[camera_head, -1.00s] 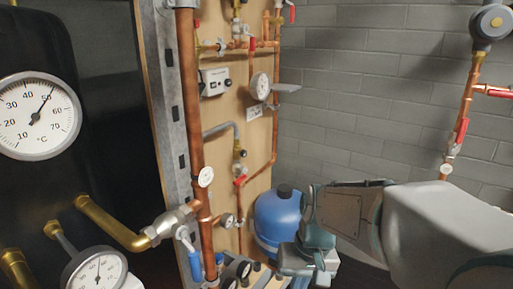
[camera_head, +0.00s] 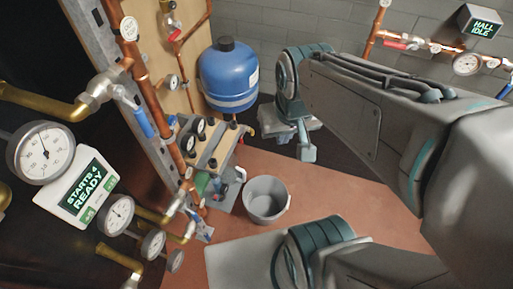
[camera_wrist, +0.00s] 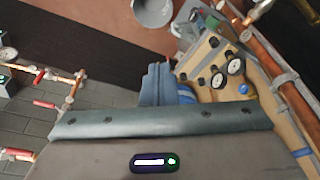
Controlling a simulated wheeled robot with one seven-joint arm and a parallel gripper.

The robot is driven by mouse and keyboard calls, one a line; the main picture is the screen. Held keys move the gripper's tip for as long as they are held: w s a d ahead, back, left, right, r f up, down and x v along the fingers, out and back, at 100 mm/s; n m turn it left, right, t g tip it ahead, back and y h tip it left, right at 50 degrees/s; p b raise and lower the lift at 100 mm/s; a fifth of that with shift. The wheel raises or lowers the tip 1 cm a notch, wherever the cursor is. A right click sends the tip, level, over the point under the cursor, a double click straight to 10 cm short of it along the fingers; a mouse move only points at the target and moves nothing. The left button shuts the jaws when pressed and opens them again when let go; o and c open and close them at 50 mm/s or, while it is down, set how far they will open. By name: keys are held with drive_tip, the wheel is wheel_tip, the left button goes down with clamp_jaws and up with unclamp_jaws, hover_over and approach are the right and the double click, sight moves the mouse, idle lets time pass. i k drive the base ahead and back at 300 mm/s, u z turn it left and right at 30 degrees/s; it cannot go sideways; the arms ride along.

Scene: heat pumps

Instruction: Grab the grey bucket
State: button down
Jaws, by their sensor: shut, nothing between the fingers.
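The grey bucket (camera_head: 266,203) stands upright and open-topped on the reddish floor in the head view, below and left of my gripper. It looks empty inside. In the wrist view the bucket (camera_wrist: 152,13) is cut off by the top edge. My gripper (camera_head: 307,152) hangs from the arm's end in the head view, apart from the bucket and higher up. In the wrist view its fingers (camera_wrist: 157,84) are together with nothing between them.
A blue tank (camera_head: 229,75) stands behind the bucket. A wooden panel with copper pipes (camera_head: 150,95) and gauges rises at left. The reddish floor (camera_head: 310,195) right of the bucket is clear.

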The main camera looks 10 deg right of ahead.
sight(265, 197)
drive_tip(key=z, duration=2.15)
drive_tip(key=i, duration=1.35)
drive_tip(key=u, duration=3.45)
